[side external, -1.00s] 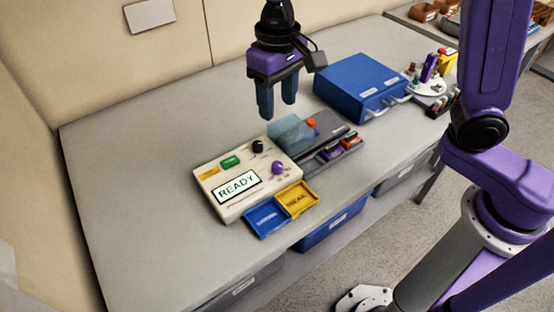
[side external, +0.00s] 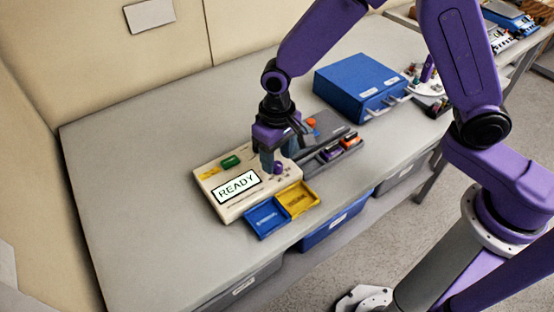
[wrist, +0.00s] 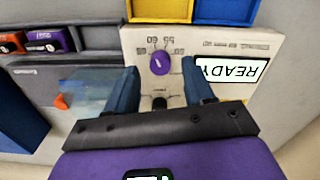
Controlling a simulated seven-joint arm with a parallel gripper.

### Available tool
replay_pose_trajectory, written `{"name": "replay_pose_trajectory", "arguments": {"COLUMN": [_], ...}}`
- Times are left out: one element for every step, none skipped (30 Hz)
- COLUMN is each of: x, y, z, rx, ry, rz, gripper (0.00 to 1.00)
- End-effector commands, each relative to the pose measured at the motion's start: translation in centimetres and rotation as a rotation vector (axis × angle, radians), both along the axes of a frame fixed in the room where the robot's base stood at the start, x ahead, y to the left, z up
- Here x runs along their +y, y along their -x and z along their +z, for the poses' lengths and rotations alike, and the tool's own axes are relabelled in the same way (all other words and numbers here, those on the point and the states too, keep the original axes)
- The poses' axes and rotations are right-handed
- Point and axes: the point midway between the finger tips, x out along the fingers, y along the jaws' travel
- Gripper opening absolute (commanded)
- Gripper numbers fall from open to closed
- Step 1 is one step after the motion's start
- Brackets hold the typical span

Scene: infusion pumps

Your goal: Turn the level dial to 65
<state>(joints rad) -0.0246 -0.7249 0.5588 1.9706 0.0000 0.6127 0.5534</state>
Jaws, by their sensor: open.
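The cream infusion pump (side external: 225,198) lies on the grey table with its READY screen (side external: 237,186) lit. Its round purple dial (side external: 279,168) also shows in the wrist view (wrist: 160,62), with a pale pointer mark and small printed numbers around it, upside down and hard to read. My gripper (side external: 277,160) is low over the pump, fingers pointing down. In the wrist view my gripper (wrist: 162,85) is open, with one blue finger on each side and the dial between and slightly beyond them, not gripped. A black knob (wrist: 159,103) is partly hidden by the gripper.
Blue (side external: 264,218) and yellow (side external: 297,198) trays sit at the pump's front edge. A grey unit with a clear cover and an orange knob (wrist: 62,101) adjoins the pump. A blue box (side external: 362,84) stands behind. The table's left side is clear.

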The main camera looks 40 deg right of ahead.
Motion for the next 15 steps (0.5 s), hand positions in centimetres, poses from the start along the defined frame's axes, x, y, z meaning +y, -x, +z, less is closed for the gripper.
{"name": "replay_pose_trajectory", "arguments": {"x": [0.0, 0.0, 0.0, 0.0, 0.0, 0.0, 0.0, 0.0, 0.0, 0.0, 0.0, 0.0, 0.0, 0.0, 0.0], "y": [0.0, 0.0, 0.0, 0.1, 0.0, 0.0, 0.0, 0.0, 0.0, 0.0, 0.0, 0.0, 0.0, 0.0, 0.0], "z": [-0.7, -0.9, -1.3, -1.5, -1.6, -1.8, -1.9, -2.0, -2.1, -2.1, -2.1, -2.1, -2.1, -2.1, -2.1], "rx": [0.003, 0.002, 0.002, 0.002, 0.001, 0.0, 0.0, 0.0, 0.0, 0.0, 0.0, 0.0, 0.0, 0.0, -0.001], "ry": [0.003, 0.001, 0.001, 0.001, 0.001, 0.0, 0.0, 0.0, 0.0, 0.0, 0.0, 0.0, 0.0, 0.0, 0.0], "rz": [0.0, 0.001, 0.001, 0.001, 0.001, 0.001, 0.001, 0.001, 0.001, 0.001, 0.001, 0.001, 0.001, 0.001, 0.001], "gripper": [0.53, 0.53, 0.53, 0.53, 0.53, 0.53, 0.53, 0.53, 0.53, 0.53, 0.53, 0.53, 0.53, 0.53, 0.53]}}
